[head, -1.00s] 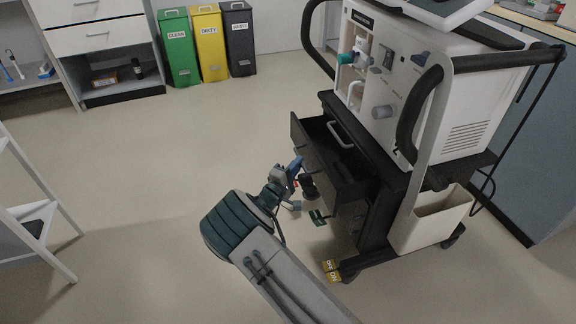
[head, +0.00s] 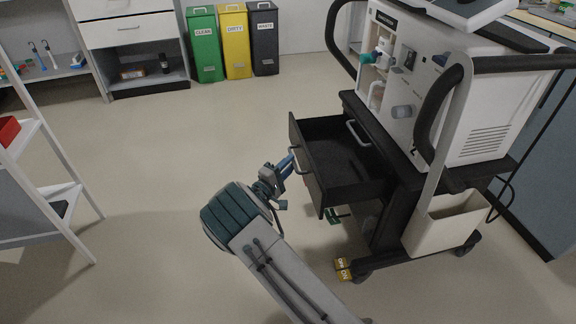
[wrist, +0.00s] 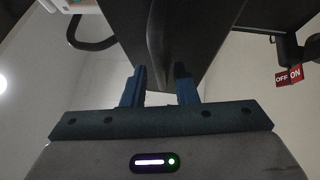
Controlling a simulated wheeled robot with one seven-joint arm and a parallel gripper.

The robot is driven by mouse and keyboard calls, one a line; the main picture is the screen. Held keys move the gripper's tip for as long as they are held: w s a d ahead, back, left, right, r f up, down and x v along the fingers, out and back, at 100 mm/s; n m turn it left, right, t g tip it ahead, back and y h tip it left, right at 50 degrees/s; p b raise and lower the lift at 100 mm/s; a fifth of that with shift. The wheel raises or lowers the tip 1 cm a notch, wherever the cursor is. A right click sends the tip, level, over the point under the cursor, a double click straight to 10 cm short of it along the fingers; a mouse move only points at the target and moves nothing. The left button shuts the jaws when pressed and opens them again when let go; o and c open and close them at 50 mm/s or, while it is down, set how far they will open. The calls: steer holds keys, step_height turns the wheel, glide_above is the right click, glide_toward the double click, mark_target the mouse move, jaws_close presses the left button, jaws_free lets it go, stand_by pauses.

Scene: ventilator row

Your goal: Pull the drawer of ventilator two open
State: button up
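Ventilator two (head: 440,110) stands on a black cart at the right in the head view. Its black drawer (head: 345,165) is pulled well out toward the left, and its inside shows empty. In the wrist view my gripper (wrist: 160,82) has a finger on each side of the dark handle bar, under the drawer; the exact contact is hard to see.
Beige bin (head: 440,225) hangs on the cart's near side. White shelf rack (head: 50,200) stands at left. Clean, dirty and waste bins (head: 235,42) stand at the back.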

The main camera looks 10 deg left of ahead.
steer(key=shift+s+a, duration=0.1)
steer(key=p+v, duration=0.3)
steer(key=v, duration=1)
steer(key=shift+s, duration=0.25)
steer(key=shift+a+f, duration=0.15)
